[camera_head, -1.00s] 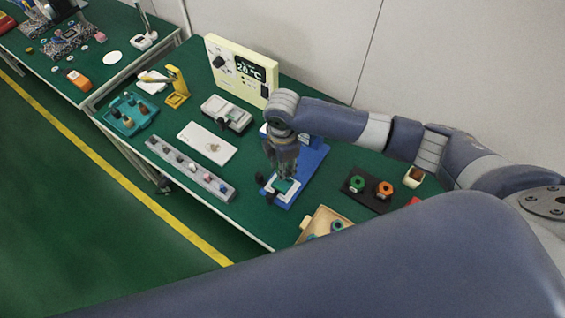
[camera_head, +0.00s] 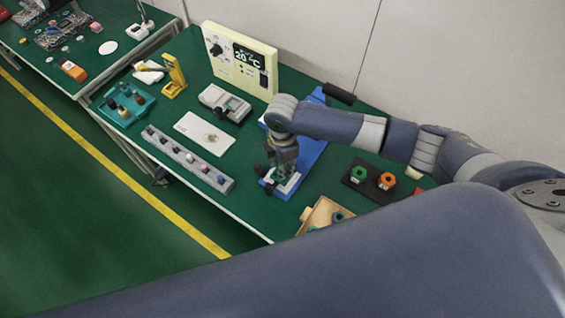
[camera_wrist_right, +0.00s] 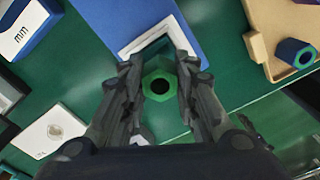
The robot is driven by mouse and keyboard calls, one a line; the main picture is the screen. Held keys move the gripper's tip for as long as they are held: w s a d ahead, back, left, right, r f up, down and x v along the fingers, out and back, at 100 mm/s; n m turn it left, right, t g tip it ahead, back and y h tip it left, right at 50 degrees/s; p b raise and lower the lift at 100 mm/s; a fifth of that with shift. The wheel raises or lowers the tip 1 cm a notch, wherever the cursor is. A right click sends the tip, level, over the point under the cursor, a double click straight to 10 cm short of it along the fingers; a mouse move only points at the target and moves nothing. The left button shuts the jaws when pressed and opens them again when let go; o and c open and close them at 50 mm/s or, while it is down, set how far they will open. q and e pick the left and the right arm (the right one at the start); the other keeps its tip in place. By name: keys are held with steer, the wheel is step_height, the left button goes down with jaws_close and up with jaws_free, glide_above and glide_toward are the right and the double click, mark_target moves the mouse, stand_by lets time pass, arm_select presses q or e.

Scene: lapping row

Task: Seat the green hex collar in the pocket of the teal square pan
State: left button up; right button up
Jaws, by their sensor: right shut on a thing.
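I cannot tell whether the collar touches the pan. In the head view my right gripper (camera_head: 283,168) covers this spot.
A black holder (camera_head: 367,182) with green and orange collars stands right of the blue base. A wooden tray (camera_head: 309,214) with small parts lies near the front edge. A grey rack (camera_head: 188,160), white plate (camera_head: 205,134) and cream display panel (camera_head: 240,58) stand left and behind.

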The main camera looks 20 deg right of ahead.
stand_by(0.4)
steer(key=shift+p, duration=0.4)
steer(key=shift+p, duration=0.65)
stand_by(0.9)
steer(key=shift+f+b, duration=0.7)
steer(key=shift+f, duration=0.35)
steer(key=o, duration=1.1)
steer(key=shift+r, duration=0.15)
step_height(320, 180, up, 12)
steer(key=shift+f, duration=0.1)
steer(key=shift+s+f, duration=0.1)
steer(key=shift+s, duration=0.05)
